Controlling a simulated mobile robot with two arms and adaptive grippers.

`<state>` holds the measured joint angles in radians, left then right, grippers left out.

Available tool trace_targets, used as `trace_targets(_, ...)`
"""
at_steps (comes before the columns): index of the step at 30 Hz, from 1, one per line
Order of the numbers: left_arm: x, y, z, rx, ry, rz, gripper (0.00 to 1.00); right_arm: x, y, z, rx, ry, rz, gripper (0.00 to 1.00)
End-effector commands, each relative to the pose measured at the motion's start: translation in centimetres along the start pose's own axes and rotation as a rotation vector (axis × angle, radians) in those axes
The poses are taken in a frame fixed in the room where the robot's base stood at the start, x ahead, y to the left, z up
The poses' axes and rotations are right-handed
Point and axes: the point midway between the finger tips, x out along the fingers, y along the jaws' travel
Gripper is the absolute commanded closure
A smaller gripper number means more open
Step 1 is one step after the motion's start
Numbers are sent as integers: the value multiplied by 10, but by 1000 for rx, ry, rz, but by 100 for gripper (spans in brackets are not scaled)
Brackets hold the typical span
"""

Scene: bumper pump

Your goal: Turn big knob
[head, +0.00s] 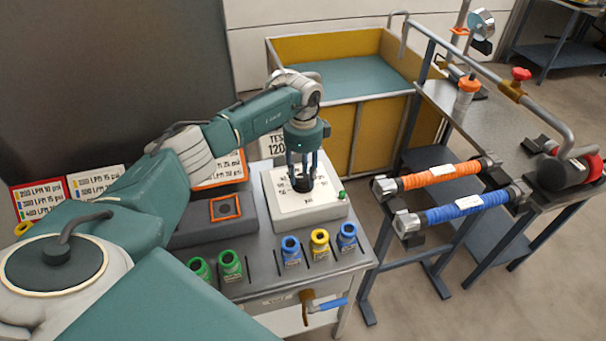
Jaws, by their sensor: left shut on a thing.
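The big knob (303,184) is black and stands on top of a white box with a marked dial face (325,196). The box sits on the grey bench. My left gripper (303,170) points straight down over the knob, its dark fingers closed around the knob's sides. The fingers and wrist hide part of the knob and some of the dial marks. My right gripper is not in view.
Green, blue and yellow fittings (319,242) stand along the bench's front edge. A dark box with an orange square (225,208) is left of the dial box. A rack with orange and blue hoses (467,205) stands right. A yellow bin (345,130) is behind.

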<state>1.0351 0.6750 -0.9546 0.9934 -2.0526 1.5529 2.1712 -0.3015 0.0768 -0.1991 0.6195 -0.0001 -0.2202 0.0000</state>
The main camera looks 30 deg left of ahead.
Motion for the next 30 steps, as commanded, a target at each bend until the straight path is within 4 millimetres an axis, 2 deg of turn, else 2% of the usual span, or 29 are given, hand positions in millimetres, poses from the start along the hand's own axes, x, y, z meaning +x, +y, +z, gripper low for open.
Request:
trace_targets(3,-1,-1,0,42,1,-3,90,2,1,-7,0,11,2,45)
trace_targets(8,0,-2,0,139,1,-4,90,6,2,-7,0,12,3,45)
trace_targets(30,0,-2,0,828,0,-6,90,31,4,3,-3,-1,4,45)
